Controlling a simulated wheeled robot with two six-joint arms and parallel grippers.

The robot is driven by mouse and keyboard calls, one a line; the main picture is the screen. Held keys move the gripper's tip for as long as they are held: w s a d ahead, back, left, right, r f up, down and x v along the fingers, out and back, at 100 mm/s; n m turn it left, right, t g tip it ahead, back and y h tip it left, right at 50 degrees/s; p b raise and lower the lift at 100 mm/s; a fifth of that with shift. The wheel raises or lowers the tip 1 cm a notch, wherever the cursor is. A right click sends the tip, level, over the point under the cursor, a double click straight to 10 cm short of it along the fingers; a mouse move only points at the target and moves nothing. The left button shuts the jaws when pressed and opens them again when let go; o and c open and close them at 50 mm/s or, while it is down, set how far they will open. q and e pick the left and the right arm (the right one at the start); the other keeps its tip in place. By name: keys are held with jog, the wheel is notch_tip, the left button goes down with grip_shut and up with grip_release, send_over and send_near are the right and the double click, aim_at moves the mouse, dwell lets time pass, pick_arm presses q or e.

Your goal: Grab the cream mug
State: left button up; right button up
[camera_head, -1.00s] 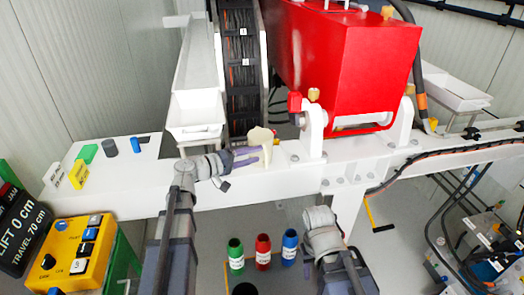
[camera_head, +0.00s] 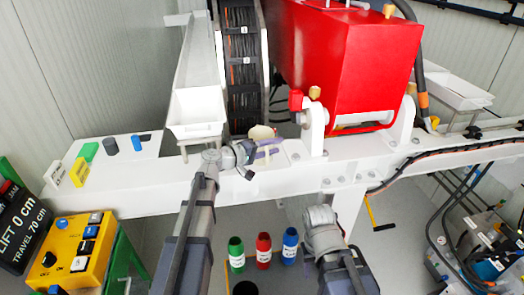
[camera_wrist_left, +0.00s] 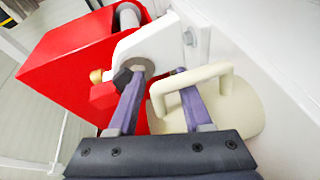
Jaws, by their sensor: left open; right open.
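The cream mug (camera_head: 262,132) stands on the white beam in the head view. In the left wrist view the mug (camera_wrist_left: 243,112) is at the right, its handle (camera_wrist_left: 208,74) toward my fingers. My left gripper (camera_head: 268,148) is open at the mug. In the left wrist view the left gripper (camera_wrist_left: 156,88) has one purple finger passing behind the handle bar, seemingly through its loop, and the other finger outside it on the left. Contact cannot be told. My right arm's wrist shows at the lower middle of the head view, but its fingers are not visible.
A red pump housing (camera_head: 365,75) rises just behind and right of the mug. A white tray (camera_head: 195,110) stands to the left. Green, red (camera_head: 263,248) and blue bottles are below the beam. A yellow control box (camera_head: 75,250) is at lower left.

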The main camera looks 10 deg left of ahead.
pick_arm(q)
jog(key=shift+c, duration=0.3)
grip_shut()
jog(key=shift+r, duration=0.1)
dwell(0.4)
notch_tip(320, 180, up, 10)
jog(key=p, duration=1)
